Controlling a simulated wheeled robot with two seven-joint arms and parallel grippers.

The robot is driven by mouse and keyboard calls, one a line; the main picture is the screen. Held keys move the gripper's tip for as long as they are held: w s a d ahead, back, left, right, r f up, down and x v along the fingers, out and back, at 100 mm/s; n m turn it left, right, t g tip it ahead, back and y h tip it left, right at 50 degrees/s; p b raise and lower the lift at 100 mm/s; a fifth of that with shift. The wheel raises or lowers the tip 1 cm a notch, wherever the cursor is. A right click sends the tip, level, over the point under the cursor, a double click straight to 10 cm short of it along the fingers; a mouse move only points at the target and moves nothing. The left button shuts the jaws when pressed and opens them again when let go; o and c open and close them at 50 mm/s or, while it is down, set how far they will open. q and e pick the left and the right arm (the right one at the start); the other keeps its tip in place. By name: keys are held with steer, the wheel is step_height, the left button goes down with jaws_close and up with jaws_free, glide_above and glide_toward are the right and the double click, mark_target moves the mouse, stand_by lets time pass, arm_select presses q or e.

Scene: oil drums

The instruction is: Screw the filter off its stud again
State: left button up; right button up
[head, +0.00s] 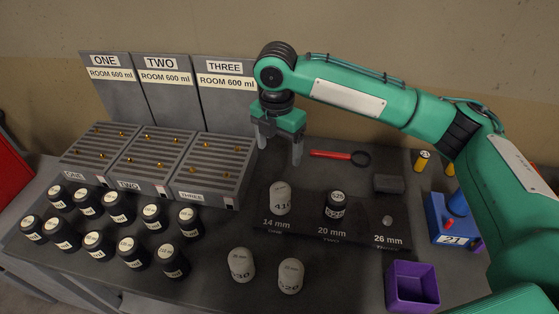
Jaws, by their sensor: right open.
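My right gripper (280,154) is open and empty, pointing down above the table beside the tray marked THREE. It is behind the dark stud plate (302,230) and apart from it. On the plate, a white filter marked 410 (281,200) stands upright at the 14 mm place. A black filter with white labels (336,206) stands upright at the 20 mm place. A small pale stud (387,220) shows at the 26 mm place with no filter on it. The studs under the two filters are hidden. My left gripper is not in view.
Two white filters (241,264) (290,276) stand in front. Several black drums (102,244) stand at left, before slotted trays (212,168) with brass pieces. A red-handled strap tool (333,155), a dark block (388,184), a purple bin (412,288) and a blue box (447,222) lie right.

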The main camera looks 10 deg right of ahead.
mark_target(280, 188)
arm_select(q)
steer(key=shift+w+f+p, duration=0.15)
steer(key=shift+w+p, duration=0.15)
arm_select(e)
steer(key=f, duration=1.7)
steer(key=shift+d, duration=0.2)
steer(key=c, duration=1.2)
steer(key=shift+n+p, duration=0.35)
steer(key=shift+n, duration=0.15)
steer(key=shift+r+n+p, duration=0.1)
steer(key=shift+n+p, duration=0.4)
steer(key=shift+n, duration=0.6)
steer(key=shift+n+p, duration=0.3)
steer(key=shift+n, duration=0.7)
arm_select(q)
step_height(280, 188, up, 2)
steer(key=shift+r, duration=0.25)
arm_select(e)
steer(key=shift+n, duration=0.6)
